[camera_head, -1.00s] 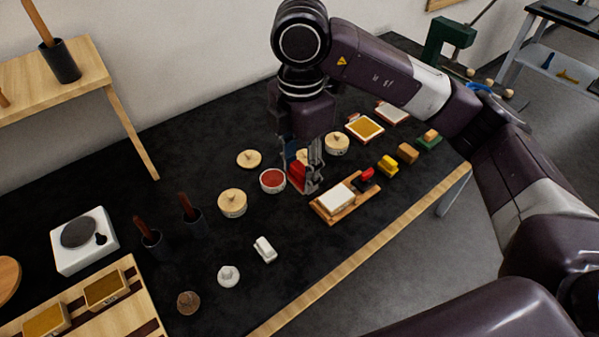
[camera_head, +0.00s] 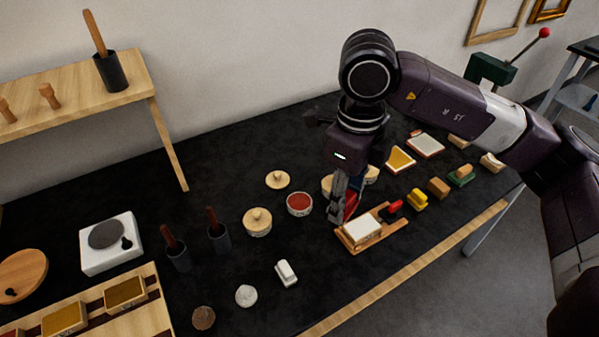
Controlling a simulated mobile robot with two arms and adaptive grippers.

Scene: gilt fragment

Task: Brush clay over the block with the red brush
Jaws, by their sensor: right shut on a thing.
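My right gripper (camera_head: 341,206) is shut on a red thing (camera_head: 351,206), which looks like the red brush; the fingers hide much of it. It is between the bowl of red clay and the block, just beyond the block's left end. The white-topped block (camera_head: 361,230) lies on a wooden board (camera_head: 385,228). I cannot tell whether the brush touches the block. The round bowl of red clay (camera_head: 299,203) stands open to the left of the gripper. My left gripper is not in view.
A small red and black item (camera_head: 395,207) is by the board's right part. A lidded pot (camera_head: 257,222) and a white piece (camera_head: 286,273) stand left. The dark tabletop between is free.

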